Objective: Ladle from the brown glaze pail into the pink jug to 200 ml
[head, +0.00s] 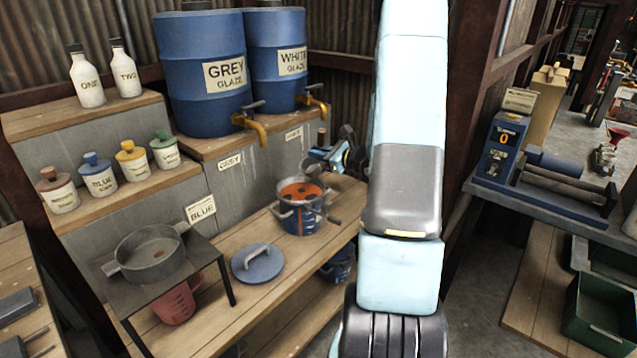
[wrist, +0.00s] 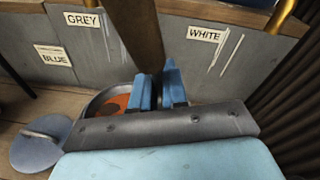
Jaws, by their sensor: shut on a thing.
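The glaze pail (head: 301,226) stands on the lower bench, blue outside with orange drips and orange-brown glaze within. Its rim (wrist: 92,104) shows in the wrist view, partly hidden by my gripper. My gripper (wrist: 160,92) is shut on a brown handle (wrist: 138,35), apparently the ladle's, beside and above the pail. In the head view my gripper (head: 343,155) is partly hidden behind my arm. The ladle's bowl cannot be made out. The pink jug (head: 176,303) stands under a small dark stand, its upper part hidden by the stand.
A grey pot (head: 150,261) sits on the dark stand (head: 215,268). A blue-grey lid (head: 257,264) lies between stand and pail. Blue barrels (head: 203,75) with taps stand behind, and small bottles (head: 98,178) line the left shelf. Bare bench lies before the lid.

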